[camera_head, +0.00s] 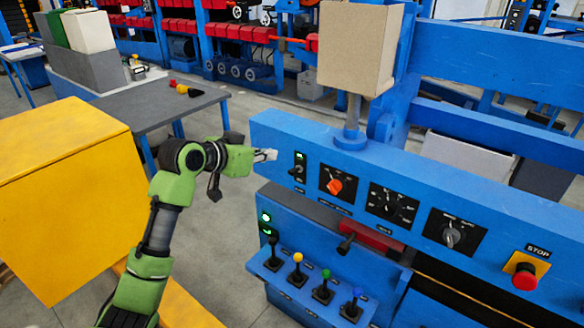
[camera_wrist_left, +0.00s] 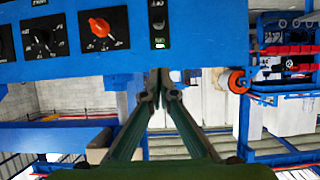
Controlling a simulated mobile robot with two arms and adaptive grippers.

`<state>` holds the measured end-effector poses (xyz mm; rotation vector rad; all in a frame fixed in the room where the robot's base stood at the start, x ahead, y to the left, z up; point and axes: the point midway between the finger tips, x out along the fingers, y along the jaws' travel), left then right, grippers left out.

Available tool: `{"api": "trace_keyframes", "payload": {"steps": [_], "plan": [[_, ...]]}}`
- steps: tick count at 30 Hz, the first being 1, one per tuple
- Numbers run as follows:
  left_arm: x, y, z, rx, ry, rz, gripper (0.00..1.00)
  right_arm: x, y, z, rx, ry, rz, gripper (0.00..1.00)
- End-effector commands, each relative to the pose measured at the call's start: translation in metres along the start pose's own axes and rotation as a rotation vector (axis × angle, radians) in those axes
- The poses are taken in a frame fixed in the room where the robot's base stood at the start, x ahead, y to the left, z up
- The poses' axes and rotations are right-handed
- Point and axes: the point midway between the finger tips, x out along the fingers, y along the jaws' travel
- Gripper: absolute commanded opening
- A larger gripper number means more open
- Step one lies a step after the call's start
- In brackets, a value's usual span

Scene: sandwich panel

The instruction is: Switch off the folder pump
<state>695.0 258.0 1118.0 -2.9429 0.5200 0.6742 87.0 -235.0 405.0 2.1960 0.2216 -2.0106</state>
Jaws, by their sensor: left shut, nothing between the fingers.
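The blue machine panel (camera_head: 400,185) carries a small black switch plate (camera_head: 297,172) at its left end, with a lit indicator above a dark lever. Its label is too small to read, so I cannot tell which control is the folder pump's. The plate also shows at the top of the left wrist view (camera_wrist_left: 158,25). My left gripper (camera_head: 266,155) is shut and empty, just left of this plate and near the panel's left end. In the left wrist view its fingertips (camera_wrist_left: 160,80) are together below the plate, with no clear contact. My right gripper is not in view.
Right of the plate are a red-orange knob (camera_head: 335,186), two dark dials and a red STOP button (camera_head: 524,277). Below, several coloured-top levers (camera_head: 298,270) stand on a ledge near green lights (camera_head: 266,217). A yellow box (camera_head: 70,190) stands left of my arm.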

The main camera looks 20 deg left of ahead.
Motion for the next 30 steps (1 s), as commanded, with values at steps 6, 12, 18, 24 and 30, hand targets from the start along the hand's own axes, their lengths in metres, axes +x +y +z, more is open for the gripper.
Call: {"api": "trace_keyframes", "payload": {"steps": [6,12,18,24,30], "plan": [[0.002,0.0,0.0,-0.001,-0.001,0.0,0.0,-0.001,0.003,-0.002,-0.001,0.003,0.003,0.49],[0.023,0.001,-0.001,-0.004,-0.003,0.002,0.0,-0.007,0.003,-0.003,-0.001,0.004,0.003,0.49],[0.061,0.0,-0.002,-0.006,-0.002,0.001,0.0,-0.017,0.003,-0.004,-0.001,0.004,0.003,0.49],[0.097,0.0,-0.001,-0.003,-0.003,0.0,0.0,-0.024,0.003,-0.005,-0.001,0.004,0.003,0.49],[0.107,0.0,0.025,-0.003,-0.004,0.0,0.0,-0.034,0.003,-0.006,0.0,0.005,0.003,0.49]]}}
